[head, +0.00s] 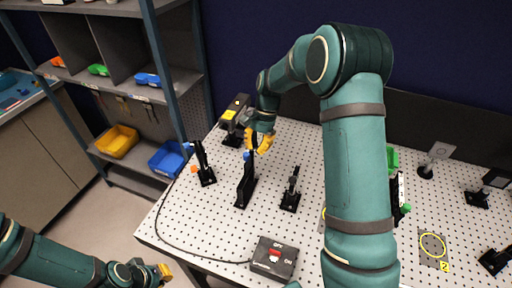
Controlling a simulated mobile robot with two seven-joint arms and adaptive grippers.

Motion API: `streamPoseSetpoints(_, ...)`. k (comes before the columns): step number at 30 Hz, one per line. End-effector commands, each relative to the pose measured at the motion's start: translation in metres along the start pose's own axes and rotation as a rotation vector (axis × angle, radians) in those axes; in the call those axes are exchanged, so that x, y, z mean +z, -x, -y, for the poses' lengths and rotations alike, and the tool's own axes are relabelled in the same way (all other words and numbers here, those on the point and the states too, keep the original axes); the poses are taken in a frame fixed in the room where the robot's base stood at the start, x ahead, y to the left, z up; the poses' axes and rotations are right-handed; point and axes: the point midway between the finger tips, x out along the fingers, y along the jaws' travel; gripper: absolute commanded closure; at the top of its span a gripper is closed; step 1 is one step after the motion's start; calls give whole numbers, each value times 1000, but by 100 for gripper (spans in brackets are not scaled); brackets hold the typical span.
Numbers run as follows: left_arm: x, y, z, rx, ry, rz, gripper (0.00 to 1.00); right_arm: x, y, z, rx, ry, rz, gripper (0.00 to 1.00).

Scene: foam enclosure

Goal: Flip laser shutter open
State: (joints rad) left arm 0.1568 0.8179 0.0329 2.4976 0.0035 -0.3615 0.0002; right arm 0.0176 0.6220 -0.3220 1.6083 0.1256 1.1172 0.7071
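A dark laser-like box (235,112) with a yellow label sits at the far left of the perforated table. Just in front of it stands a tall black upright (246,184) with a blue part near its top, which looks like the shutter. My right gripper (259,142), with yellow fingertips, is at the top of this upright. Its fingers look apart, and I cannot tell whether they touch the upright. My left gripper (164,272) is low at the left, off the table, away from the upright; its opening is too small to judge.
Black optic mounts stand to the left (205,165) and right (290,190) of the upright. A control box (273,257) with a red switch and a cable sits at the front edge. My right arm hides part of the table. Shelves (120,60) with coloured bins stand behind left.

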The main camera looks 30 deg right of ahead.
Motion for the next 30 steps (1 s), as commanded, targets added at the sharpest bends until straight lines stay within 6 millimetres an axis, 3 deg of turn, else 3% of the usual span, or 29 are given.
streamPoseSetpoints(15,0,1,0,0,0,0,100,9,-3,0,-1,-1,0,100)
streamPoseSetpoints(24,-1,7,-3,1,-1,1,100,47,-17,-8,1,1,2,100)
streamPoseSetpoints(30,-1,8,-3,1,-1,1,100,54,-21,-10,0,-1,0,100)
